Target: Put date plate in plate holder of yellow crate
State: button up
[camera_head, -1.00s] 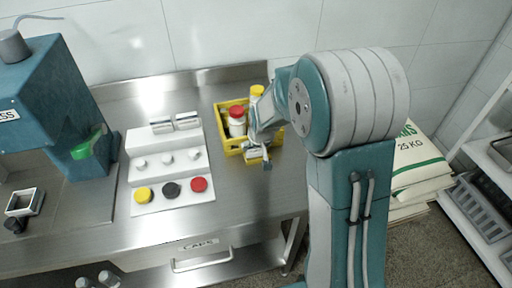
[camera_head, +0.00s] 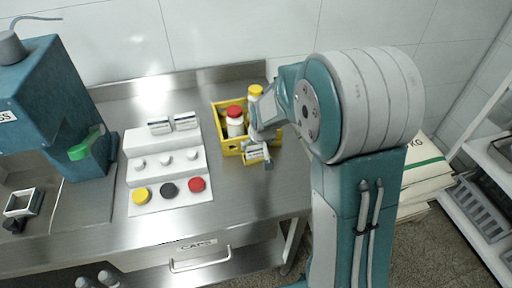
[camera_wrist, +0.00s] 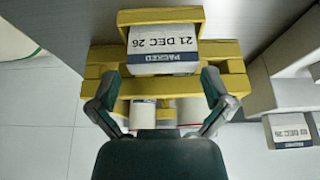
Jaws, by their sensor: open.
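The yellow crate (camera_head: 230,147) stands on the steel bench and holds bottles. The date plate (camera_wrist: 162,50), white with a blue "PACKED" band and "21 DEC 26", reads upside down in the wrist view. It sits in the yellow plate holder (camera_wrist: 158,17) on the crate's front, whose lip covers one edge. The plate also shows in the head view (camera_head: 254,155). My gripper (camera_wrist: 160,86) is open, its fingers apart on either side below the plate, over the crate wall. In the head view my gripper (camera_head: 264,148) is at the crate's front right, partly hidden by my wrist.
A white stepped stand (camera_head: 168,165) left of the crate carries two more date plates (camera_head: 173,124), white caps, and yellow, black and red caps. A blue machine (camera_head: 60,105) stands at the far left. Bare steel lies in front of the crate.

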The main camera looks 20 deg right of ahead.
jog(key=v, duration=1)
jog(key=s+r, duration=0.4)
jog(key=s, duration=0.7)
jog(key=s+r+t, duration=0.1)
jog(key=s+r, duration=0.4)
jog(key=s, duration=0.7)
jog(key=shift+a, duration=0.15)
